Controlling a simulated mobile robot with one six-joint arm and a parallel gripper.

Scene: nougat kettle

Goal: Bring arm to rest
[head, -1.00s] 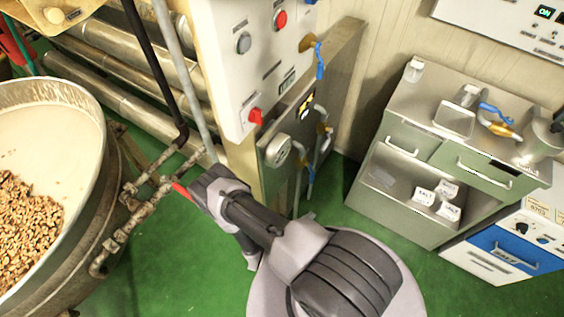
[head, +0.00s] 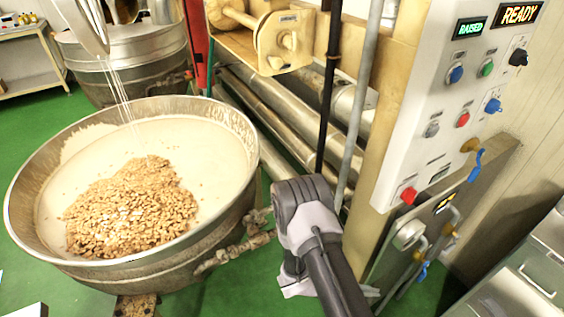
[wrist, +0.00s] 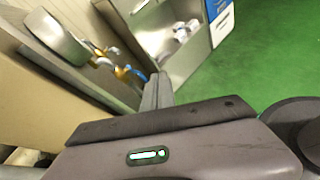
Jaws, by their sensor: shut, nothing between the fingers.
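My arm (head: 318,235) rises from the bottom middle of the head view, its grey and black links between the kettle and the control panel. My gripper (wrist: 157,90) shows in the wrist view as two dark fingers pressed together, with nothing between them. It points toward the grey cabinet and the green floor. The gripper is not clearly seen in the head view, where the arm links hide that area.
A large kettle (head: 232,245) holding white mass and a heap of nuts (head: 130,212) stands left of my arm. A control panel (head: 440,110) reading READY is at right. Pipes run behind. A grey cabinet (head: 515,275) is at lower right. Green floor (head: 240,290) is partly clear.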

